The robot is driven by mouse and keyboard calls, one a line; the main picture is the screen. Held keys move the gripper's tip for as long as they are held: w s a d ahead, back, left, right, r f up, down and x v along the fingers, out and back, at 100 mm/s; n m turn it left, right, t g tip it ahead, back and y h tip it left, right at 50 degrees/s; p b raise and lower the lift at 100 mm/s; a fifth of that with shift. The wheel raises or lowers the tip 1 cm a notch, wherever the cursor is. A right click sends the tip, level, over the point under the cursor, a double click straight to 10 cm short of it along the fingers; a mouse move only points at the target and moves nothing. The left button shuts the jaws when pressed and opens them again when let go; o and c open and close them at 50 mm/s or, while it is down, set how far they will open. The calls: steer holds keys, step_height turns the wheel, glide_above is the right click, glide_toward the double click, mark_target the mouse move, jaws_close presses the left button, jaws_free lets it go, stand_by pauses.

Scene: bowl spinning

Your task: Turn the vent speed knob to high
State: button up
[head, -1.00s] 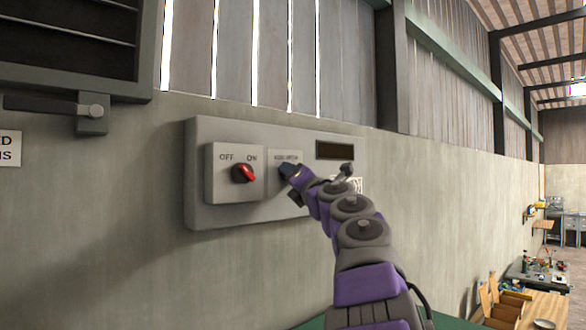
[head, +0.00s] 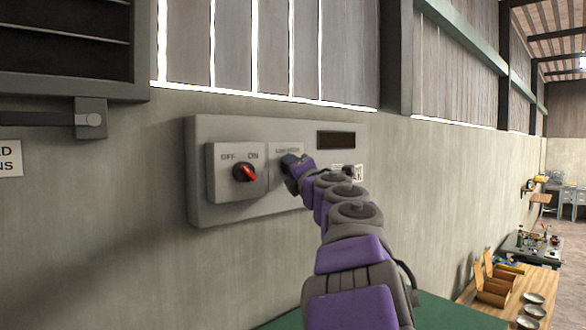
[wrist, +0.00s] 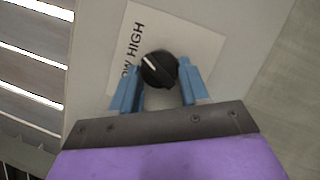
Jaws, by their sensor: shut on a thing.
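The vent speed knob (wrist: 158,68) is black with a white pointer line, on a pale label plate (wrist: 195,45) printed LOW HIGH. In the wrist view its pointer is toward the left and slightly up, on the side of the lettering. My gripper (wrist: 161,74) is shut on the knob, with one blue finger on each side of it. In the head view my gripper (head: 293,163) hides the knob and part of its plate. The grey control panel (head: 230,125) is on the wall.
A dark display (head: 336,140) is at the panel's upper right. A louvred vent (head: 65,45) is at upper left. A wooden table (head: 470,308) with bowls stands at lower right.

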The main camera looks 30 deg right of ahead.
steer(key=o, duration=1)
steer(key=shift+w+d+f, duration=0.1)
steer(key=shift+w+d, duration=0.05)
steer(key=shift+d, duration=0.05)
steer(key=shift+o, duration=0.2)
steer(key=b+v, duration=0.3)
steer(key=v, duration=1.4)
steer(key=shift+s+b, duration=0.25)
steer(key=shift+b, duration=0.15)
